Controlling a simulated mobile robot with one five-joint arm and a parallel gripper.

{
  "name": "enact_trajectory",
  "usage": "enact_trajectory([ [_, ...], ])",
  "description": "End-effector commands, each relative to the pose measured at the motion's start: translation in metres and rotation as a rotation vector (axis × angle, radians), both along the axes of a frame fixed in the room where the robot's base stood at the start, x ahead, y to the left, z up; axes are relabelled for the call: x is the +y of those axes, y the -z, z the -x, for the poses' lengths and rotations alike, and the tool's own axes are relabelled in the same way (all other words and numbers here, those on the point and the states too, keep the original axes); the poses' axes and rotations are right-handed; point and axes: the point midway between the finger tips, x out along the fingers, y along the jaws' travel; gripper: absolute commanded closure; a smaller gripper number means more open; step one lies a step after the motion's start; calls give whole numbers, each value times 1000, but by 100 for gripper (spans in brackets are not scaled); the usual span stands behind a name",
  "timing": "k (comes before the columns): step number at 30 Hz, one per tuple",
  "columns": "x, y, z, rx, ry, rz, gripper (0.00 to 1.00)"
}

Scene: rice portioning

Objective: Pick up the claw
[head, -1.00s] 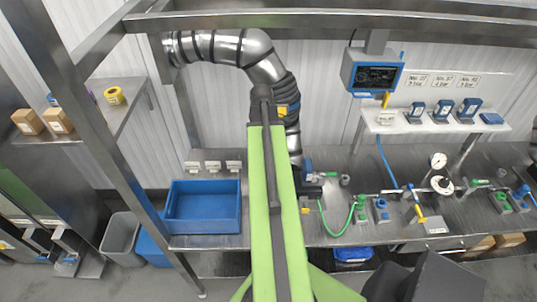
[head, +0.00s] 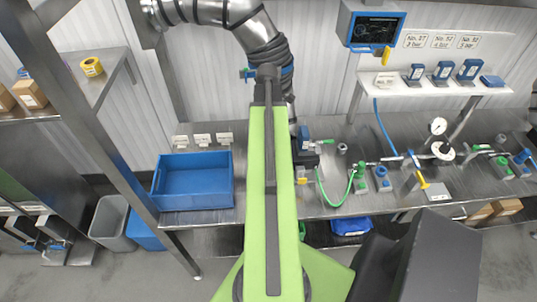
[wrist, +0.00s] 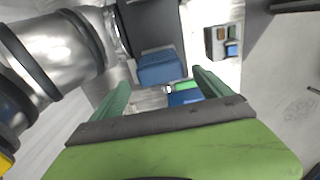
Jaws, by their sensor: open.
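I cannot make out a claw for certain in either view. My gripper (wrist: 162,92) shows in the wrist view as two green fingers set well apart, open, with nothing held between them. Beyond the fingers, a blue box-like thing (wrist: 160,66) and a smaller blue and green thing lie farther off, not touching the fingers. In the head view my green arm reaches up the middle, in front of the bench; the gripper's fingers cannot be made out there.
A steel bench (head: 330,205) runs across, with a blue tray (head: 193,208) at left and green-and-blue fittings (head: 381,178) at right. A ribbed metal duct (head: 257,35) hangs behind my arm. A monitor (head: 374,27) hangs at upper right. A steel post (head: 110,140) stands at left.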

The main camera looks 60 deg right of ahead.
Motion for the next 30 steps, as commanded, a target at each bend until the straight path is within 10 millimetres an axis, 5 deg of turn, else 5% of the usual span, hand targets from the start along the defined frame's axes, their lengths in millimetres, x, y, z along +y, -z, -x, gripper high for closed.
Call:
enact_trajectory([
  [1, 0, 12, 0, 0, 0, 0, 11],
  [8, 0, 15, 1, 0, 1, 0, 11],
  [17, 0, 63, 3, 0, 1, 0, 11],
  [24, 0, 61, 4, 0, 2, 0, 11],
  [30, 0, 61, 4, 0, 2, 0, 34],
])
